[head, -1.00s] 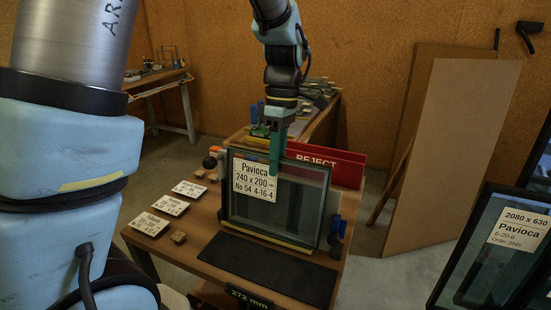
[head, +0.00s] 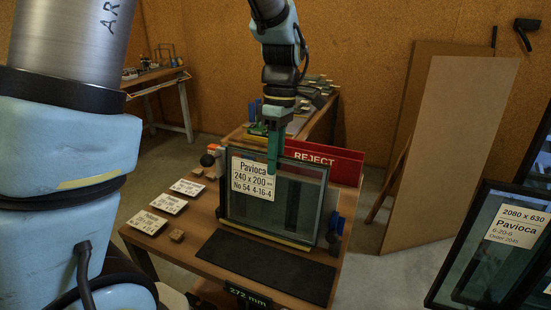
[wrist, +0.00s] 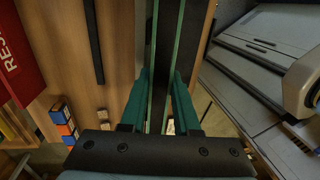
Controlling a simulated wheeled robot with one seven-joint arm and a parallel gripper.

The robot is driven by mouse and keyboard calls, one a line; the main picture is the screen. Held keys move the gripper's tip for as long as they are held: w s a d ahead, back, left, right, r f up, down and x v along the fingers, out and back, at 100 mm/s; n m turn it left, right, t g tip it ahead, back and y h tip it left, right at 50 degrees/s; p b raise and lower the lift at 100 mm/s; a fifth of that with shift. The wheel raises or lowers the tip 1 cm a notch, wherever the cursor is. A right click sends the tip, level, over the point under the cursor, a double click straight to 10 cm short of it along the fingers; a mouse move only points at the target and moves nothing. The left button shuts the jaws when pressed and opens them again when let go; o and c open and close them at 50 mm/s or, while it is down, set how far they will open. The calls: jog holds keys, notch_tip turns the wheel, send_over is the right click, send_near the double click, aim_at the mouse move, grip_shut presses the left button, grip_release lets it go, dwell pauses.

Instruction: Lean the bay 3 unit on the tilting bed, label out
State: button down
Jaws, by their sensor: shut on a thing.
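The glass unit (head: 300,190) stands upright, or nearly so, on the work table. Its white label (head: 253,179), reading Pavioca 240 x 200 No 54 4-16-4, faces the head camera at the unit's upper left. My gripper (head: 274,162) comes down from above and is shut across the unit's top edge, right of the label. In the wrist view my teal fingers (wrist: 162,100) lie on either side of two green glass edges with a dark spacer (wrist: 165,40) between them. The unit's back is hidden, and I cannot clearly make out the tilting bed.
A black mat (head: 270,268) lies in front of the unit, above a 272 mm display (head: 248,297). Printed cards (head: 168,203) lie at left. A red REJECT bin (head: 335,160) stands behind. Large framed glass (head: 495,250) and a brown board (head: 450,160) stand at right.

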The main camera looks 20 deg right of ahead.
jog(key=shift+f, duration=0.3)
dwell(0.4)
jog(key=c, duration=0.6)
grip_release()
jog(key=shift+a+f, duration=0.1)
jog(key=shift+o, duration=0.2)
notch_tip(320, 180, up, 11)
jog(key=w+d+b, duration=0.1)
jog(key=shift+w+d+b, duration=0.15)
jog(key=shift+b, duration=0.25)
jog(key=shift+f, duration=0.15)
